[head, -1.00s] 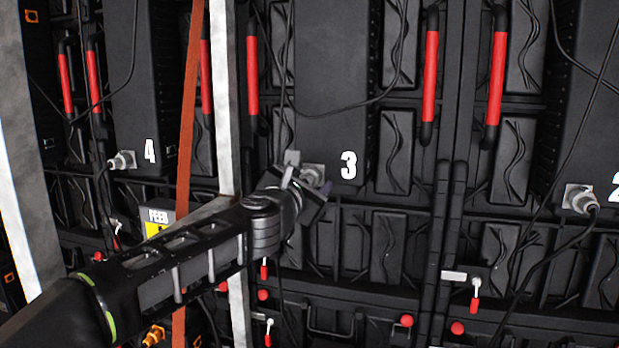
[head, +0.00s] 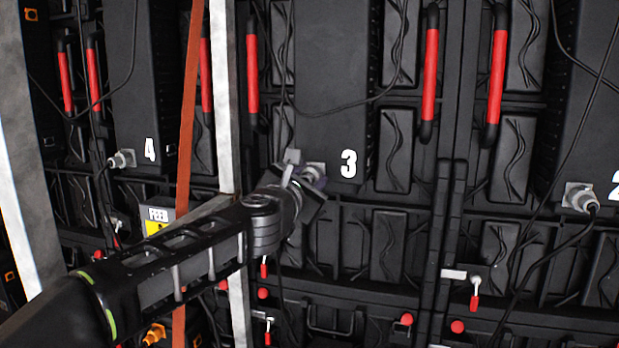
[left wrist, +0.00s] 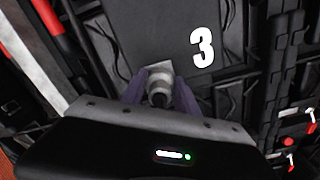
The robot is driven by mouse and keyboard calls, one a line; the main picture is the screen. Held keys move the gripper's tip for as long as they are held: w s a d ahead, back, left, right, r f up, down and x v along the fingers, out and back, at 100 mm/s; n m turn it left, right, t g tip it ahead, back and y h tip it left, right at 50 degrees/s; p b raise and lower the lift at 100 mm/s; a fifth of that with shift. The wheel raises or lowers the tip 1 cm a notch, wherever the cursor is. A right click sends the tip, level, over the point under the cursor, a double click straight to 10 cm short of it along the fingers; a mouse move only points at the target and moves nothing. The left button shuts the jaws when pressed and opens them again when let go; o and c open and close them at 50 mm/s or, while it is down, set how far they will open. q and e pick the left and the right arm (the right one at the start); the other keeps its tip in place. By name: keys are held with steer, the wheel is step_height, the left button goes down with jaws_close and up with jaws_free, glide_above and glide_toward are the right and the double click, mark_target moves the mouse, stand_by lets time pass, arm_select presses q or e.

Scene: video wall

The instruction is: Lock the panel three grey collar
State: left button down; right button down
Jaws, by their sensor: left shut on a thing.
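Panel three (head: 333,90) is a black box with a white number 3 at its lower right. The grey collar (head: 315,171) sits on a square plate at the bottom of the box, left of the number, and is partly hidden by my gripper. In the left wrist view the grey collar (left wrist: 158,84) lies between the two purplish fingers, with a dark opening or cable end facing me. My left gripper (head: 305,178) is shut on the collar. My right gripper is not in view.
Panel four (head: 135,90) and its grey connector (head: 122,159) are at left; another connector (head: 580,198) is at right. An orange strap (head: 188,120) and a pale post (head: 222,100) stand near my left arm. Red handles (head: 430,80) and black cables hang around.

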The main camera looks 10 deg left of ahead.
arm_select(q)
steer(key=shift+m, duration=0.4)
steer(key=m+p, duration=0.1)
steer(key=m, duration=0.2)
steer(key=shift+p, duration=0.3)
steer(key=m+p, duration=0.1)
steer(key=m, duration=0.4)
steer(key=shift+p, duration=0.3)
steer(key=c, duration=0.9)
jaws_free()
